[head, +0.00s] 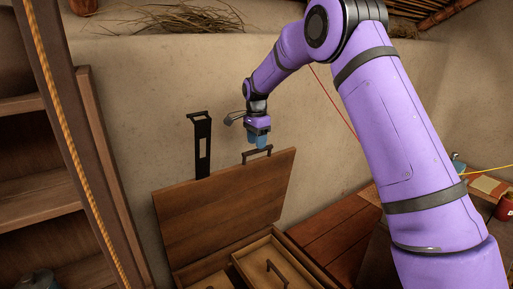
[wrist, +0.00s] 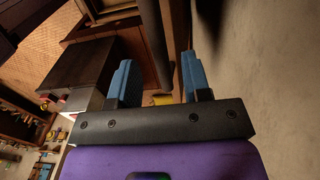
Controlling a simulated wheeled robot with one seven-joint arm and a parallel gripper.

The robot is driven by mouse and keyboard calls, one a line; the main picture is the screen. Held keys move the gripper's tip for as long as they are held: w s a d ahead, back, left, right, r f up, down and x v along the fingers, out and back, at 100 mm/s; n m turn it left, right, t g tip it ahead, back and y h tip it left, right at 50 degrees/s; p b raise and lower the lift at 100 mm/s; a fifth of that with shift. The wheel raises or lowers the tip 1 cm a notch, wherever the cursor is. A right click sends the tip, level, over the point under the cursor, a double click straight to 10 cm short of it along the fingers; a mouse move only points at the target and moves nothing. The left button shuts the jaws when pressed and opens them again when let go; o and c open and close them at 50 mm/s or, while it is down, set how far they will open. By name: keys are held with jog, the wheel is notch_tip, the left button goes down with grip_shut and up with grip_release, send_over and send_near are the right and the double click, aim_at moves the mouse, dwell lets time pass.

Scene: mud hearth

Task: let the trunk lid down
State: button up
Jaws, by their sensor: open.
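The wooden trunk (head: 183,276) stands low at the bottom centre of the head view. Its brown lid (head: 222,208) is up, tilted back toward the wall. A dark bar handle (head: 257,152) sits on the lid's top edge. My gripper (head: 259,146) points down with its blue fingers at this handle. Whether they touch it or straddle it is hard to tell. In the wrist view my gripper (wrist: 160,72) shows its two blue fingers apart.
A black slotted bracket (head: 202,146) rises beside the lid's left top edge. A wooden shelf (head: 45,192) and an upright post stand at the left. Inside the trunk is a compartment with a dark handle (head: 277,273). The mud wall (head: 140,100) is close behind. Reddish planks (head: 335,225) lie to the right.

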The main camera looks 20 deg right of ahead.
jog(key=shift+f, duration=1.3)
jog(key=shift+c, duration=0.2)
grip_shut()
jog(key=shift+s, duration=0.1)
